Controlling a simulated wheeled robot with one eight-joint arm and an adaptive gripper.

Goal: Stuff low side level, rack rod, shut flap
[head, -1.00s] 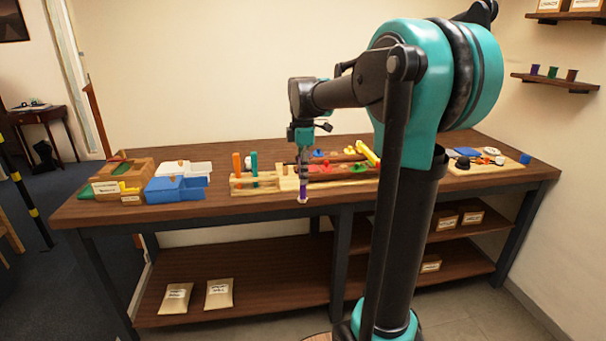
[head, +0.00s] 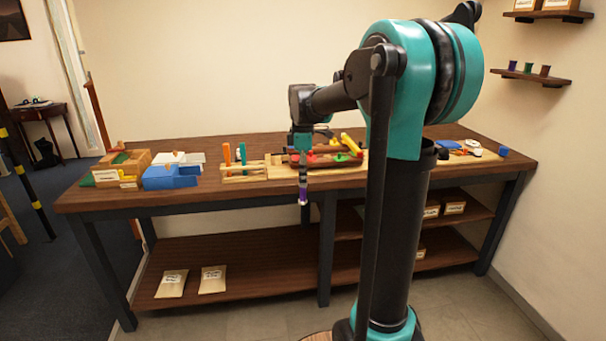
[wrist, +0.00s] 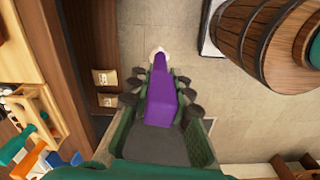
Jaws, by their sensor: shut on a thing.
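My gripper (head: 303,172) hangs in front of the bench's front edge in the head view. It is shut on a purple rod (head: 303,193), which points down with a pale tip. In the wrist view the purple rod (wrist: 161,98) lies between the dark fingers (wrist: 160,100), its whitish end (wrist: 158,54) outward. A low wooden rack (head: 240,178) behind and to the left holds an upright orange rod (head: 227,154) and teal rod (head: 243,151). A wooden board with red, green and yellow parts (head: 345,157) lies behind my gripper, partly hidden. I cannot make out the flap or the stuffing.
A blue box (head: 170,178), a white box (head: 180,158) and a labelled wooden box (head: 108,175) stand at the bench's left. Two labelled bags (head: 212,279) lie on the lower shelf. In the wrist view a barrel (wrist: 262,42) stands at upper right, with open floor beside it.

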